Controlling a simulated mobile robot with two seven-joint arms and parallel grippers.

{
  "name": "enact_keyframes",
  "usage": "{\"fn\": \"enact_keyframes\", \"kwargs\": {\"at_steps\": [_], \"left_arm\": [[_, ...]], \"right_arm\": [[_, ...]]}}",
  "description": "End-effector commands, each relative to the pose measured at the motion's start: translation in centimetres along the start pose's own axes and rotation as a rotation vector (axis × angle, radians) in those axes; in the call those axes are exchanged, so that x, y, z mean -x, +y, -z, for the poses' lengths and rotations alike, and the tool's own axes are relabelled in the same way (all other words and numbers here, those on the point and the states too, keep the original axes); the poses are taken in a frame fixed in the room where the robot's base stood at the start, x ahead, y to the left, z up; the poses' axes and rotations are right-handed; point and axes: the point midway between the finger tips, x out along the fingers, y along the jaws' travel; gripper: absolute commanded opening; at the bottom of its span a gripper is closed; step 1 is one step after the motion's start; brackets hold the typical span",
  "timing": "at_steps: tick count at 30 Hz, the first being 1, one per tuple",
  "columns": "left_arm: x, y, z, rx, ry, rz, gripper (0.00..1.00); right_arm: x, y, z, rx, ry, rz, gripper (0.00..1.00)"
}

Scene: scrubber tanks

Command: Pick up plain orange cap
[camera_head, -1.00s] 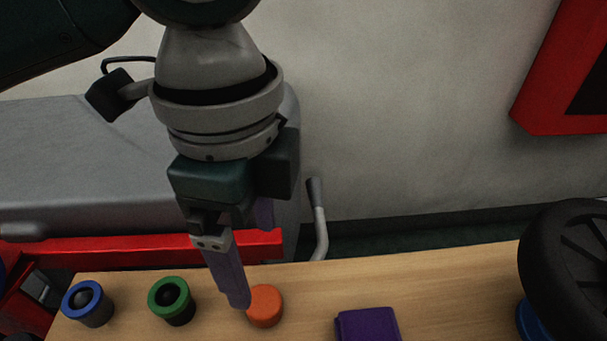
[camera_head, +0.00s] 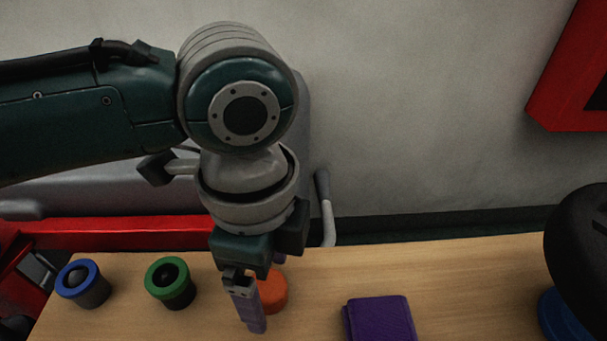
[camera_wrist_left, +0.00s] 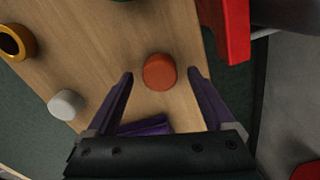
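The plain orange cap (camera_head: 273,291) stands on the wooden bench top, partly hidden behind my left gripper in the head view. In the left wrist view the orange cap (camera_wrist_left: 160,72) lies in the gap between the two purple fingertips, with wood showing on both sides. My left gripper (camera_head: 266,296) points down, with one finger on the near side of the cap and the other partly hidden on its far side. The left gripper (camera_wrist_left: 161,75) is open and holds nothing. I cannot tell the exact fingertip height. My right gripper is not in view.
A green-ringed cap (camera_head: 170,282) and a blue-ringed cap (camera_head: 83,283) stand to the left. A folded purple item (camera_head: 380,319) lies to the right, before a black wheel (camera_head: 580,255). The left wrist view also shows a white cap (camera_wrist_left: 66,104) and a yellow-ringed cap (camera_wrist_left: 17,43).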

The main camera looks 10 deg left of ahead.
Motion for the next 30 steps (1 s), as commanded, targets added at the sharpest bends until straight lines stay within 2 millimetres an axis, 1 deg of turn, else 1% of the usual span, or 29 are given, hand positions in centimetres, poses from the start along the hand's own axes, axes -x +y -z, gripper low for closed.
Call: {"fn": "enact_keyframes", "kwargs": {"at_steps": [1,2,22,23,30], "left_arm": [[0.02,0.0,0.0,0.0,0.0,0.0,0.81],[0.02,0.0,0.0,0.0,0.0,0.0,0.78],[0.04,-0.01,-0.01,0.001,0.0,0.0,0.03],[0.04,-0.01,-0.01,0.001,0.0,0.0,0.0],[0.14,-0.02,0.0,0.001,0.0,0.001,0.0]], "right_arm": [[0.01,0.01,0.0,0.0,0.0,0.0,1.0],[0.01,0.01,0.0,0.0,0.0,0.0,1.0],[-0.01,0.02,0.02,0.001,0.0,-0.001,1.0],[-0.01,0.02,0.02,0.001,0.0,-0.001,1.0],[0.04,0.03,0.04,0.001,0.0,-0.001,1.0]]}}
